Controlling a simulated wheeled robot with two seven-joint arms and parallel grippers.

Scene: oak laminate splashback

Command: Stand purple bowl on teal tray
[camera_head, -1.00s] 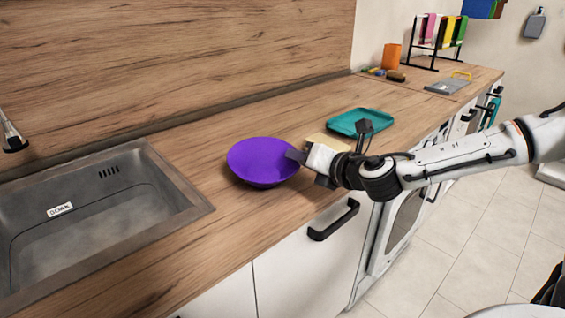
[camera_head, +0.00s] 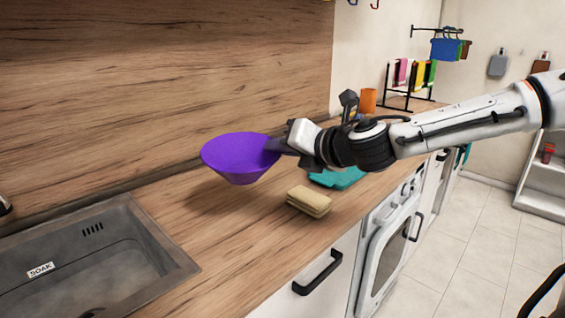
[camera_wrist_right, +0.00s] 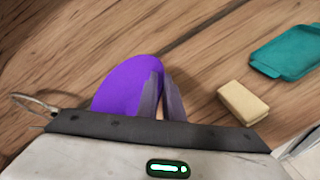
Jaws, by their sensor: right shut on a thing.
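The purple bowl (camera_head: 240,158) is held in the air above the counter, its opening facing up. My right gripper (camera_head: 275,146) is shut on the bowl's right rim. In the right wrist view the bowl (camera_wrist_right: 125,85) shows beside the two fingers (camera_wrist_right: 160,92), with the rim between them. The teal tray (camera_head: 338,178) lies flat on the counter to the right of the bowl, partly hidden behind my right wrist. In the right wrist view the tray (camera_wrist_right: 290,52) is at the upper right, with nothing seen on its visible part. My left gripper is not in view.
A sink (camera_head: 95,262) is at the left. An orange cup (camera_head: 367,100) and a black rack (camera_head: 408,100) stand farther back. The wooden splashback (camera_head: 160,80) rises behind.

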